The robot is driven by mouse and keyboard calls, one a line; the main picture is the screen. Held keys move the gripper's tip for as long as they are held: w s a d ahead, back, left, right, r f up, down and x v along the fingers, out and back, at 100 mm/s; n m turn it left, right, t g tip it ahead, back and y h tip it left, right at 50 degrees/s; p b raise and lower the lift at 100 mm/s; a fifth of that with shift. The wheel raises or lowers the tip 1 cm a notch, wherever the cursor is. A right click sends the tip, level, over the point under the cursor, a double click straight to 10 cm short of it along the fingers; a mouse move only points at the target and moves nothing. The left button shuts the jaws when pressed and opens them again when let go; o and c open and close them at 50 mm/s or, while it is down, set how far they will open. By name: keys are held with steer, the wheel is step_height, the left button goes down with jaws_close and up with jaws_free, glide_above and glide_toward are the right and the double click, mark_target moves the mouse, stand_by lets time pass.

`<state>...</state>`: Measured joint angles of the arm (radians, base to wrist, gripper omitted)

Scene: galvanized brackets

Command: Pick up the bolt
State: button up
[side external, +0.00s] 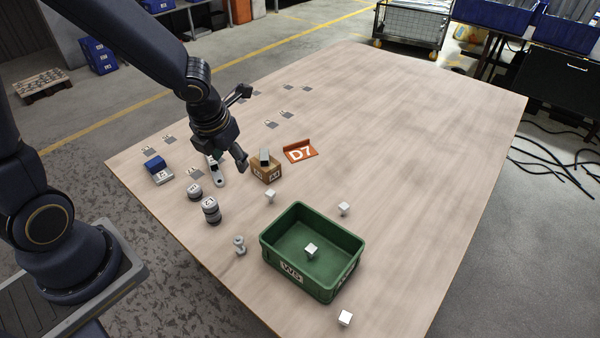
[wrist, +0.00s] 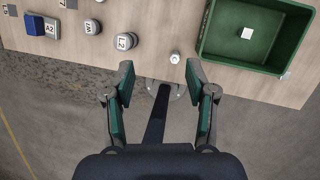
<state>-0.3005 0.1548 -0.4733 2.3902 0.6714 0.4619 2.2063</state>
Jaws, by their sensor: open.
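The bolt (side external: 239,245) is a small grey metal piece standing on the wooden table, just left of the green crate, in the side view. It also shows in the wrist view (wrist: 175,57), near the table edge and just beyond the fingertips, between their lines. My gripper (side external: 243,126) is open and empty in the air, well up and back from the bolt in the side view. Its two green-padded fingers are spread wide in the wrist view (wrist: 160,72). Nothing is between them.
The green crate (side external: 275,263) holds a white cube (side external: 311,250). Labelled cylinders (side external: 211,212) stand left of the bolt. A cardboard box (side external: 266,172), an orange D7 sign (side external: 300,152) and loose white cubes (side external: 344,208) stand nearby. The table's right half (side external: 430,150) is clear.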

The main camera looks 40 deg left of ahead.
mark_target(237, 238)
steer(key=s+f+g, duration=0.1)
steer(key=f, duration=0.5)
steer(key=s+d+f+g+h, duration=0.1)
steer(key=f, duration=0.6)
steer(key=s+f+m+g+h, duration=0.1)
steer(key=f, duration=0.6)
steer(key=shift+s+d+f, duration=0.2)
steer(key=shift+s+d, duration=0.1)
steer(key=shift+d, duration=0.05)
steer(key=shift+a+f, duration=0.2)
steer(key=shift+f, duration=2.7)
steer(key=shift+c, duration=0.4)
jaws_close()
